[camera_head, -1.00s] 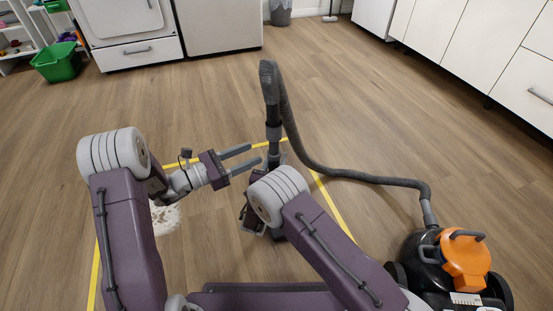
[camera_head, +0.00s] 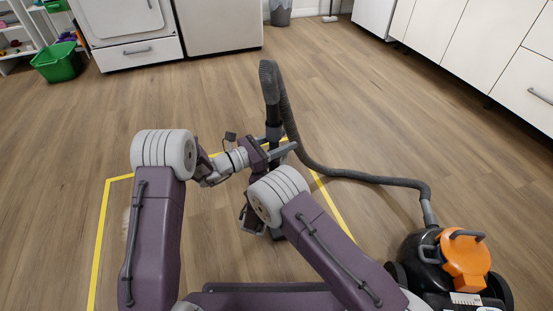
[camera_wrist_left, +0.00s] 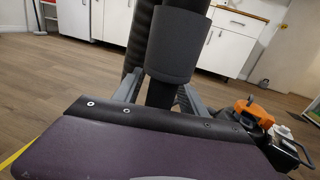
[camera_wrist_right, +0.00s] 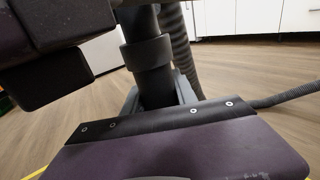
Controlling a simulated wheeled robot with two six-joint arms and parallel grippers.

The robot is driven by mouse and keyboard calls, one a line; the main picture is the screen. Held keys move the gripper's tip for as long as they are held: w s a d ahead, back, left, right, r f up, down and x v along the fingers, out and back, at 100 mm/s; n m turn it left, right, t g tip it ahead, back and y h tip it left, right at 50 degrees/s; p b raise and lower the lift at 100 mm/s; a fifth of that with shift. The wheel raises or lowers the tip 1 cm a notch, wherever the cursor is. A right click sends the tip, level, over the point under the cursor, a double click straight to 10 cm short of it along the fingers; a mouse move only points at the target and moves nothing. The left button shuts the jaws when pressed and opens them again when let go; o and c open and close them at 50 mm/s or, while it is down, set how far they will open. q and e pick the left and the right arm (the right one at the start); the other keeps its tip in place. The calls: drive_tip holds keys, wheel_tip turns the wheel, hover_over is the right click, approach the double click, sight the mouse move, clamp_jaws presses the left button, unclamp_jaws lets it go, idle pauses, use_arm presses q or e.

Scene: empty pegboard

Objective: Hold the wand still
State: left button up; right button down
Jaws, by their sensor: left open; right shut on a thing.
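The vacuum wand (camera_head: 273,118) stands roughly upright in the middle of the head view, its grey hose curving off its top. My left gripper (camera_head: 284,144) is open, with its fingers on either side of the wand. In the left wrist view the wand (camera_wrist_left: 160,94) runs between the two fingers, below a wider dark collar (camera_wrist_left: 178,45). My right gripper (camera_wrist_right: 158,100) is shut on the wand lower down; in the head view my right arm mostly hides this grip. The wand's lower end is largely hidden behind my right arm.
The hose (camera_head: 350,177) runs right to the orange and black vacuum body (camera_head: 465,262) on the floor. Yellow tape (camera_head: 99,240) marks an area around my arms, with a faint pale patch (camera_head: 127,222) inside. A green bin (camera_head: 57,62) stands far left.

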use_arm(q)
clamp_jaws()
wheel_tip(320, 180, up, 20)
drive_tip(key=o, duration=0.9)
unclamp_jaws()
idle(3.5)
use_arm(e)
drive_tip(key=c, duration=1)
unclamp_jaws()
drive_tip(key=shift+c, duration=0.2)
use_arm(q)
drive_tip(key=v, duration=1.2)
use_arm(e)
drive_tip(key=shift+o, duration=0.7)
